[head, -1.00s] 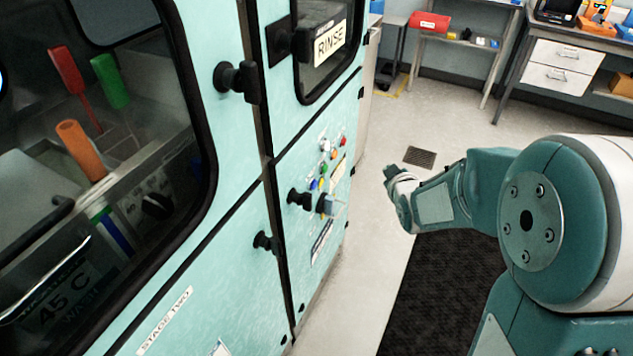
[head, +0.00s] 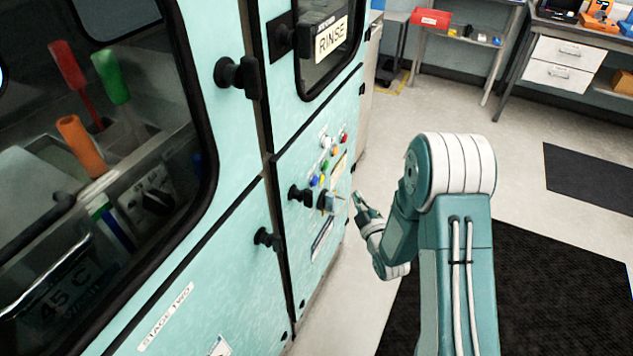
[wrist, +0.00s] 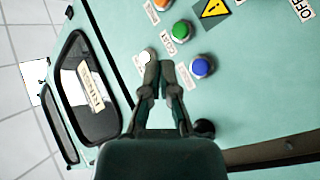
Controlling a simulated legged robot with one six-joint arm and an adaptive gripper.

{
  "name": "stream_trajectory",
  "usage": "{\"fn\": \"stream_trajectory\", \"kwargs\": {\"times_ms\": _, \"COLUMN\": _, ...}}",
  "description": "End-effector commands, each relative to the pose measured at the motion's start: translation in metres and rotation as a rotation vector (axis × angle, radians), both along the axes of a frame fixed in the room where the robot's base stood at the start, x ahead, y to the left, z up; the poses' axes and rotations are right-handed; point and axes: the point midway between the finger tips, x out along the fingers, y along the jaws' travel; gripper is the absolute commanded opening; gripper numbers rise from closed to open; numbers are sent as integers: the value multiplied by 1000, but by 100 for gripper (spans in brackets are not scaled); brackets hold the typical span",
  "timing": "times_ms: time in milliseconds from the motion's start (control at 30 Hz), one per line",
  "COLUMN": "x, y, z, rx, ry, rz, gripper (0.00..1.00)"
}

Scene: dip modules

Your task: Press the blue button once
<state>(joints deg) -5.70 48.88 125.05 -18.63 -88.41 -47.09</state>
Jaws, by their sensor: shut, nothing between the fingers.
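The blue button (wrist: 201,66) is a round domed button on the teal panel in the wrist view, just right of my fingertips. It also shows small in the head view (head: 314,181), low in the button cluster. My gripper (wrist: 160,70) is shut and empty, its fingertips together between the white button (wrist: 146,57) and the blue one. In the head view my gripper (head: 357,203) is close in front of the panel, right of and below the buttons. I cannot tell whether the fingertips touch the panel.
A green button (wrist: 181,31) and an orange button (wrist: 162,4) sit near the blue one. A black knob (wrist: 204,129) stands out below it. Black door handles (head: 238,77) project from the cabinet. A dark floor mat (head: 540,290) lies at the right.

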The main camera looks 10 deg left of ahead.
Motion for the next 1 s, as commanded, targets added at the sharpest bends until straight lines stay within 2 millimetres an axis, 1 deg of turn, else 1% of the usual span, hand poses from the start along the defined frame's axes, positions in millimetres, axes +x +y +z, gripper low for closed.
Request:
{"fn": "stream_trajectory", "kwargs": {"times_ms": 167, "x": 3, "y": 9, "z": 0, "rx": 0, "ry": 0, "rz": 3, "gripper": 0}}
{"fn": "stream_trajectory", "kwargs": {"times_ms": 600, "x": 21, "y": 61, "z": 0, "rx": 0, "ry": 1, "rz": 4, "gripper": 0}}
{"fn": "stream_trajectory", "kwargs": {"times_ms": 700, "x": 25, "y": 70, "z": 0, "rx": 0, "ry": 0, "rz": 1, "gripper": 0}}
{"fn": "stream_trajectory", "kwargs": {"times_ms": 833, "x": 29, "y": 79, "z": 0, "rx": 1, "ry": 1, "rz": 1, "gripper": 0}}
{"fn": "stream_trajectory", "kwargs": {"times_ms": 1000, "x": 30, "y": 83, "z": 0, "rx": 1, "ry": 1, "rz": -1, "gripper": 0}}
